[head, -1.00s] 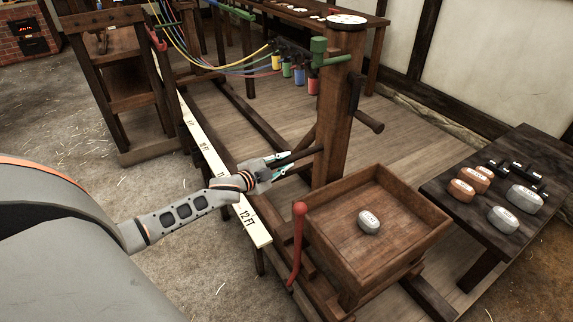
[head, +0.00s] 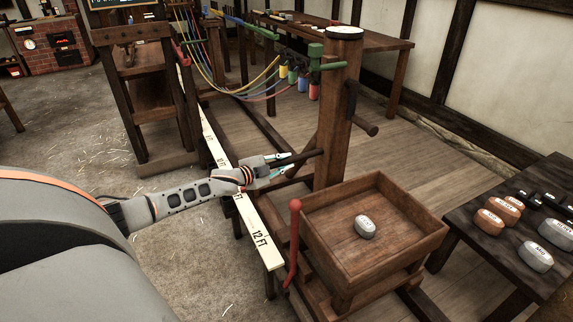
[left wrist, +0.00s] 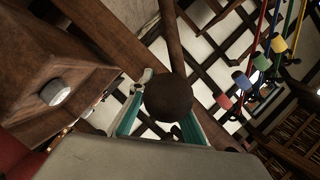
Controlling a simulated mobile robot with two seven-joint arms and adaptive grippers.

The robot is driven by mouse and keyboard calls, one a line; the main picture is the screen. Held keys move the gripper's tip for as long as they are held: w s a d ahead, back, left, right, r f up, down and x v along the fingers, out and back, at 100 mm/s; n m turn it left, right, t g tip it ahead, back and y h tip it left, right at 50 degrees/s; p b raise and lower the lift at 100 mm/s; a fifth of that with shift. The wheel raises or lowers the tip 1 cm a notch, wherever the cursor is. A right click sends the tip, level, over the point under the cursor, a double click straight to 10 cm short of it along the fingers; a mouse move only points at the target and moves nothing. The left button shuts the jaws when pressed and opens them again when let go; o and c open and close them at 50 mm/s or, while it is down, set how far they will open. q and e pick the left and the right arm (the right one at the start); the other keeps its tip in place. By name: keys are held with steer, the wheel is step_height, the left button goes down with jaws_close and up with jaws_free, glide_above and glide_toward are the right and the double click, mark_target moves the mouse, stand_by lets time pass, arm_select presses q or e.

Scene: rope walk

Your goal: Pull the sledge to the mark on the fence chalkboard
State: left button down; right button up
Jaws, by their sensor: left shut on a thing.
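The sledge is a wooden post (head: 333,120) on a low frame, with a square tray (head: 420,235) in front. A grey weight (head: 365,227) lies in the tray; it also shows in the left wrist view (left wrist: 55,92). My left gripper (head: 284,165) is shut on a wooden bar (head: 306,156) sticking out from the left of the post. The bar's round dark end (left wrist: 168,97) sits between the teal fingers in the left wrist view. The chalkboard (head: 118,4) is cut off at the top left, so its mark cannot be read. My right gripper is out of view.
A pale measuring board (head: 262,238) labelled 12 FT near its close end runs beside the sledge. Coloured ropes (head: 210,65) run from the post to the far frame. A red lever (head: 294,240) stands by the tray. A dark table (head: 490,250) with several weights is at right.

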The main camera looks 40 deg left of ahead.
arm_select(q)
steer(key=shift+a+r, duration=0.2)
steer(key=shift+r, duration=0.05)
steer(key=c, duration=1.9)
jaws_free()
steer(key=shift+f, duration=0.1)
steer(key=shift+d, duration=0.1)
steer(key=shift+f, duration=0.1)
steer(key=shift+s, duration=0.4)
steer(key=v, duration=1.1)
steer(key=shift+r, duration=0.2)
steer(key=shift+s, duration=0.1)
